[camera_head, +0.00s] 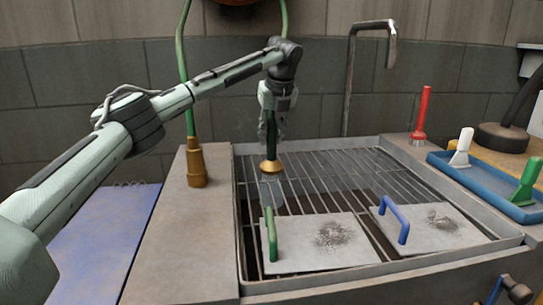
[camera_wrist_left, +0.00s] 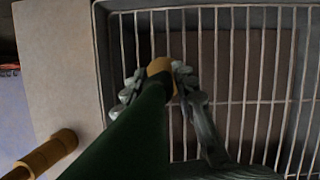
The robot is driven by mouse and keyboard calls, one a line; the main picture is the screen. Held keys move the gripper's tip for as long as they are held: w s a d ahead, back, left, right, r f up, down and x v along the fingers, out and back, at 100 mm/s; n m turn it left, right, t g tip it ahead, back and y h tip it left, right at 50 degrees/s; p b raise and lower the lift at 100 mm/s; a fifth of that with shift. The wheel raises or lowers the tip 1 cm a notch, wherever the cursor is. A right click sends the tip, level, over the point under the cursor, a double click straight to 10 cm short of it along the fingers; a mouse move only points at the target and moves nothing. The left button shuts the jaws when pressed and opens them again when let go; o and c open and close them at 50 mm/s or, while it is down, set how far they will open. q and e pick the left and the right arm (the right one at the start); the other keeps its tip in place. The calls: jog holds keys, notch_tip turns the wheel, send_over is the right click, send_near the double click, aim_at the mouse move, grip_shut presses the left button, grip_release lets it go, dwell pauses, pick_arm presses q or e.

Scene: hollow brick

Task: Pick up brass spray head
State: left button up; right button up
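The brass spray head (camera_head: 270,167) points down above the metal rack, with a faint pale mist under it. My left gripper (camera_head: 272,138) reaches down over it. Its narrowed fingers are closed around the dark green stem just above the brass. In the left wrist view, the brass (camera_wrist_left: 160,68) sits between the two fingertips (camera_wrist_left: 159,80). The green stem crosses in front and hides part of the left finger. A green hose (camera_head: 284,18) comes down behind my arm. Part of what looks like my right gripper (camera_head: 515,291) shows at the lower right corner; its fingers are unclear.
The sink (camera_head: 389,262) has a wire rack and two lids with green and blue handles. A brass hose fitting (camera_head: 196,168) stands on the left ledge. A tall faucet (camera_head: 350,80) rises behind. A red brush (camera_head: 422,112) and blue tray (camera_head: 470,178) are right.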

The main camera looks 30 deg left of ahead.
aim_at(272, 120)
pick_arm(q)
jog(key=c, duration=0.5)
grip_shut()
pick_arm(e)
jog(key=shift+s+a+f, duration=0.1)
jog(key=shift+s+a, duration=0.25)
jog(key=shift+s, duration=0.05)
jog(key=shift+s, duration=0.1)
pick_arm(q)
jog(key=shift+r, duration=0.15)
pick_arm(e)
jog(key=shift+d, duration=0.1)
pick_arm(q)
jog(key=shift+r, duration=0.6)
notch_tip(272, 120, up, 2)
jog(key=shift+r, duration=0.2)
jog(key=s+a+r, duration=0.2)
jog(key=s+r, duration=0.1)
jog(key=s, duration=0.2)
jog(key=s+a+r+b, duration=0.1)
jog(key=s+a+r, duration=0.2)
jog(key=s+r, duration=0.1)
jog(key=shift+s, duration=0.8)
pick_arm(e)
jog(key=shift+w+a+r, duration=0.15)
jog(key=shift+w+r, duration=0.5)
jog(key=shift+r, duration=0.25)
jog(key=shift+w+a+r, duration=0.1)
jog(key=shift+w+r, duration=0.5)
jog(key=shift+r, duration=0.25)
